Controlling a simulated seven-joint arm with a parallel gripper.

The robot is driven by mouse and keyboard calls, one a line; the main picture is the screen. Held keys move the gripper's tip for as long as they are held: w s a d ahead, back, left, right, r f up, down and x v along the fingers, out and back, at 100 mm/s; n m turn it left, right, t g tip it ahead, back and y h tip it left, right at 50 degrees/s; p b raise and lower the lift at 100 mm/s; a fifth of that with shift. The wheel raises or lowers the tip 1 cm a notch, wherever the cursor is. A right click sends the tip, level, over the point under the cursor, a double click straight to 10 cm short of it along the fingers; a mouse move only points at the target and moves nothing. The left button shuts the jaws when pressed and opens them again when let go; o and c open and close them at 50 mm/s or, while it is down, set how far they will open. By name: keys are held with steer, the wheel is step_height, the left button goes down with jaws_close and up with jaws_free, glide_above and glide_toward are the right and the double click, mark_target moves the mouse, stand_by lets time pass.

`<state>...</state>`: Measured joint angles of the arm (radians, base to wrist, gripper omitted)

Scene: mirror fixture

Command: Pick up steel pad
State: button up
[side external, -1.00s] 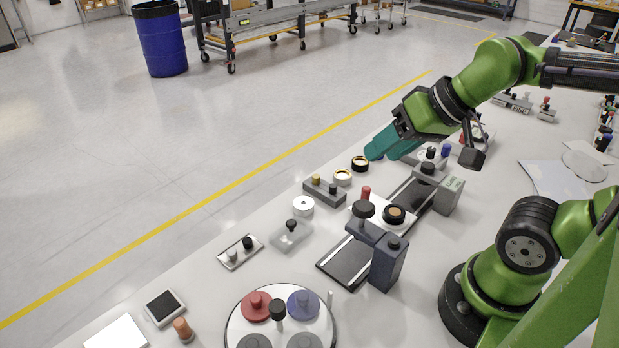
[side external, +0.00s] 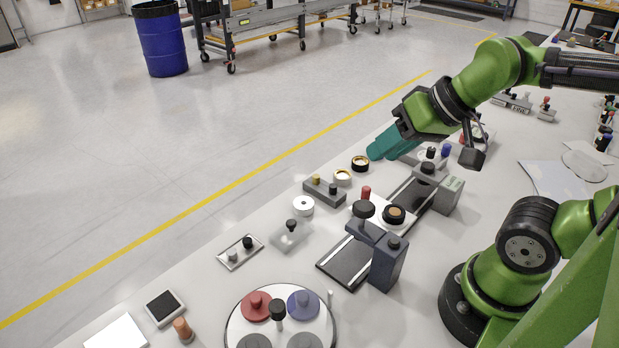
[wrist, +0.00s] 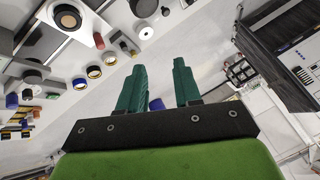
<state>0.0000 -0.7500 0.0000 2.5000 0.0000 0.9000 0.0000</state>
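I cannot tell for sure which piece is the steel pad. A round tray (side external: 232,330) at the front in the side view carries a red knobbed pad (side external: 256,304), a blue knobbed pad (side external: 304,303) and grey pads, one of them a grey pad (side external: 304,343) cut by the frame edge. My gripper (side external: 377,151) is far from this tray, above the back edge of the bench. In the wrist view its two teal fingers (wrist: 158,75) stand apart with nothing held. A blue piece (wrist: 157,103) shows behind them, partly hidden.
A dark press-like stand (side external: 388,262), a white ring (side external: 303,206), a grey block with knobs (side external: 325,192) and a small tray with two knobs (side external: 240,252) stand between my gripper and the round tray. Brass-rimmed rings (side external: 343,177) lie near my gripper.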

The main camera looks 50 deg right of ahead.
steer(key=g+h, duration=0.3)
steer(key=g, duration=0.1)
glide_above(247, 240)
steer(key=s+a, duration=0.2)
steer(key=s, duration=0.3)
step_height(247, 240, down, 8)
steer(key=shift+m, duration=0.3)
steer(key=x, duration=1.6)
steer(key=shift+d+f, duration=0.2)
jaws_close()
